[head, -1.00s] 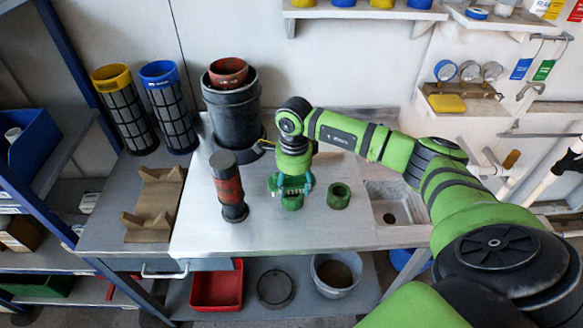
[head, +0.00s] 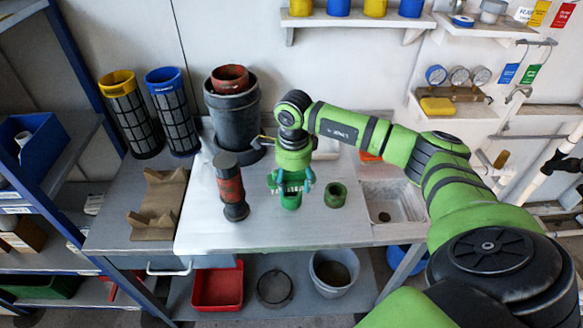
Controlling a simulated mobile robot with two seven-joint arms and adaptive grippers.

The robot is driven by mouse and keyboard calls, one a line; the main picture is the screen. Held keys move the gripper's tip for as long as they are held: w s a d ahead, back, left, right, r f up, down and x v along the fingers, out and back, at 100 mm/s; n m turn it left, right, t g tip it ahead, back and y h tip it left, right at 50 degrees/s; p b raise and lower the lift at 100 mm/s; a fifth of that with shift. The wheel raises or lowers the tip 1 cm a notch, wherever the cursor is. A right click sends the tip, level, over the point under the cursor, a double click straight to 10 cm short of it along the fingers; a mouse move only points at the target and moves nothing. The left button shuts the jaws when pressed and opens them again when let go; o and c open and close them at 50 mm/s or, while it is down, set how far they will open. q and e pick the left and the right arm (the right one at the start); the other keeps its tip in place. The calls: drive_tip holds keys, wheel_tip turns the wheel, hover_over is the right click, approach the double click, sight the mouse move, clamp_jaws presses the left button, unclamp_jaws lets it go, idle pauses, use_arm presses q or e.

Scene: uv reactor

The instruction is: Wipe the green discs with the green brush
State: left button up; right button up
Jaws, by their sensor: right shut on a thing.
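My right gripper (head: 291,184) points down over the bench and is shut around a green piece (head: 291,202). The jaws cover its upper part, and I cannot tell whether it is the brush or one of the discs. Whether it touches the bench is unclear. A short green round piece (head: 336,196) with a dark hollow top stands on the bench just to the right, apart from the gripper. No bristles are clear in this view. My left gripper is not in view.
A dark red and black cylinder (head: 231,188) stands left of the gripper. Behind are a large grey vessel (head: 234,112) and two mesh cartridges (head: 128,118). A brown cradle (head: 158,202) lies at left, a sink (head: 391,202) at right. The front middle of the bench is clear.

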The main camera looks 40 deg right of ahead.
sight(293, 173)
drive_tip(key=shift+r, duration=0.7)
drive_tip(key=shift+r+p, duration=0.35)
drive_tip(key=shift+p, duration=0.05)
drive_tip(key=shift+r+p, duration=0.4)
drive_tip(key=shift+r, duration=0.45)
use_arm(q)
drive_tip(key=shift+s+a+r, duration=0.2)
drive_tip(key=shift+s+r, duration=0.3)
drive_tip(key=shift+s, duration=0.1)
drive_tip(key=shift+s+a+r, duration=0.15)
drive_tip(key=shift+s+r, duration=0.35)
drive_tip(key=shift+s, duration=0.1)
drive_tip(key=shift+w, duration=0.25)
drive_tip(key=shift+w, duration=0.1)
use_arm(e)
drive_tip(key=shift+a, duration=0.1)
